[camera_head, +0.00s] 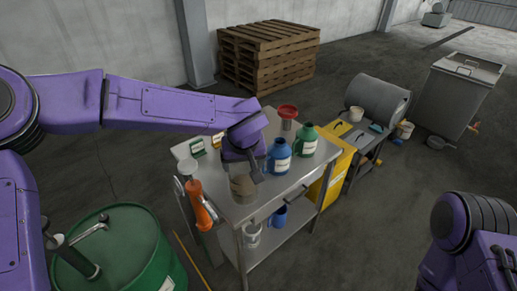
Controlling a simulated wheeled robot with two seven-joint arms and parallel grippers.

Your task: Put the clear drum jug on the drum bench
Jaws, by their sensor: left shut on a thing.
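A greyish, see-through jug (243,188) is at the left-front part of the steel cart top (216,205). My left gripper (254,172) reaches down over the cart and is shut on the jug at its upper right side. The gripper hides part of the jug, and I cannot tell whether the jug's base touches the cart top. The low drum bench (361,165) stands to the right of the cart, beside a grey drum lying on its side (375,102). My right arm shows at the lower right; its gripper is out of view.
A blue bottle (279,158), a green bottle (307,140) and a red funnel (287,111) stand on the cart near the jug. A yellow cabinet (335,176) is between cart and bench. A green barrel (125,250) stands front left.

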